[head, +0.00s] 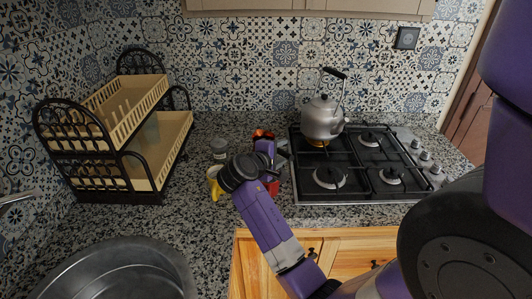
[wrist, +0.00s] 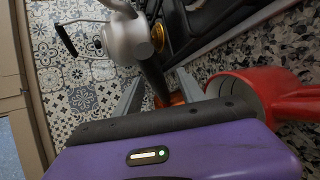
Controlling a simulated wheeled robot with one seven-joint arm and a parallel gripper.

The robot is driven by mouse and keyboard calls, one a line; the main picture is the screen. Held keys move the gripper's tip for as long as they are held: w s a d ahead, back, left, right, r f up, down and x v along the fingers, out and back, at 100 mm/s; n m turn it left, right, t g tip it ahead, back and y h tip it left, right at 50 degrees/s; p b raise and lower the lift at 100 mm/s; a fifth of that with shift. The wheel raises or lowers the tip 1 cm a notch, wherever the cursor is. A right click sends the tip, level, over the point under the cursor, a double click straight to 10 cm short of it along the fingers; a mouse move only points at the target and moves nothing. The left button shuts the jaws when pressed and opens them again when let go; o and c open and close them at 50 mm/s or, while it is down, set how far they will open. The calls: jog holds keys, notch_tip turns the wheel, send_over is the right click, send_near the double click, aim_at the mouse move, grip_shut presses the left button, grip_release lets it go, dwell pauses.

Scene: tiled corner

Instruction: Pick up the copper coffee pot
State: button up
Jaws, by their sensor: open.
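The copper coffee pot is mostly hidden behind my gripper. In the head view an orange-red piece (head: 262,134), which looks like part of it, shows just above my gripper (head: 281,152). In the wrist view a small orange-copper part (wrist: 172,99) shows low between the fingers, with a dark bar like a handle (wrist: 154,76) rising from it. My gripper also shows in the wrist view (wrist: 158,88), with its two grey fingers apart on either side of the dark bar. I cannot tell whether either finger touches it.
A red vessel (wrist: 258,92) lies close on the right in the wrist view. A silver kettle (head: 321,118) sits on the black stove (head: 310,196). A dish rack (head: 143,174) stands at left.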

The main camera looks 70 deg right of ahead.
grip_shut()
dwell(1.4)
